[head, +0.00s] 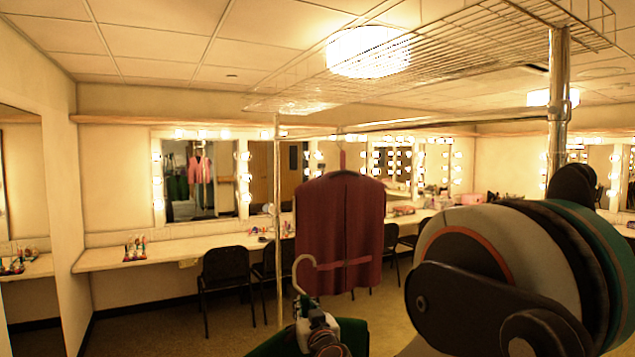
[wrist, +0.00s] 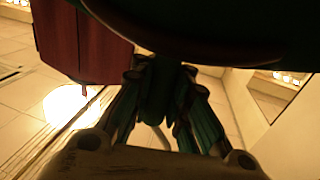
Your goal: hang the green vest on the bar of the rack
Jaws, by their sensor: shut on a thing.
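My gripper (head: 318,328) is low in the middle of the head view, shut on the hanger of the green vest. The hanger's pale hook (head: 304,268) stands up above the jaws, open and apart from the bar. Part of the green vest (head: 354,338) shows beside the gripper; the rest is cut off by the frame. In the wrist view the dark green vest (wrist: 215,28) lies across the top, with the gripper fingers (wrist: 160,95) below it. The rack's metal bar (head: 440,122) runs higher up, above and behind the gripper.
A maroon vest (head: 340,228) hangs from the bar, just behind the hook. A wire shelf (head: 440,50) lies above the bar, and rack posts (head: 277,220) stand at the sides. Bar right of the maroon vest looks bare. Chairs (head: 226,275) and a lit mirror counter (head: 185,247) are behind.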

